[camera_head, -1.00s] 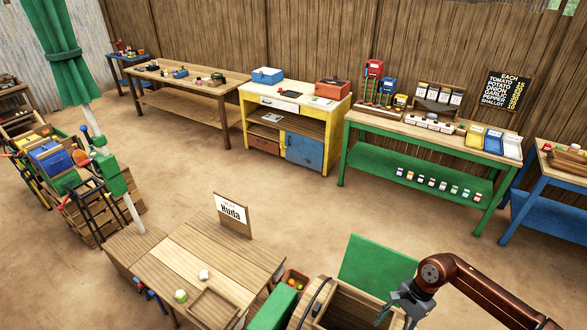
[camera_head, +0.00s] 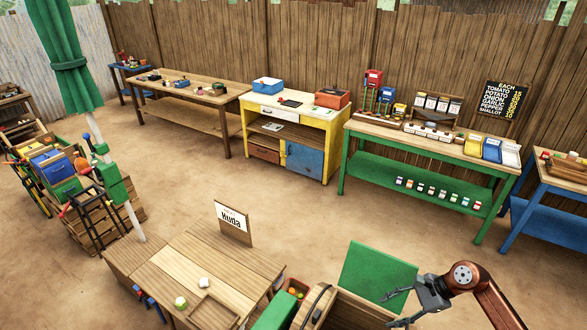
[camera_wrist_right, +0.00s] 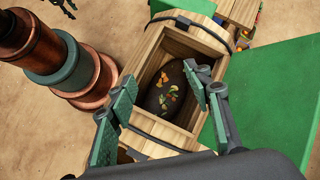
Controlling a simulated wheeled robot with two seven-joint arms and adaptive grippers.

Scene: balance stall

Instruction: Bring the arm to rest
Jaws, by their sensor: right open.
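My right arm (camera_head: 492,297) comes in from the lower right in the head view. Its gripper (camera_head: 388,309) is open, with its fingers pointing left above the wooden bin near the bottom edge. In the right wrist view the right gripper (camera_wrist_right: 160,98) has its two fingers spread apart with nothing between them. Beneath them is the open wooden bin (camera_wrist_right: 150,50) with a dark bottom and small orange, yellow and green scraps in it.
A green panel (camera_head: 376,275) stands beside the bin. A wooden table (camera_head: 180,262) with a "Huda" sign (camera_head: 233,222) is to the left. A green bench (camera_head: 420,148), a yellow workbench (camera_head: 333,128) and a wooden table (camera_head: 186,91) line the back wall. The dirt floor between is clear.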

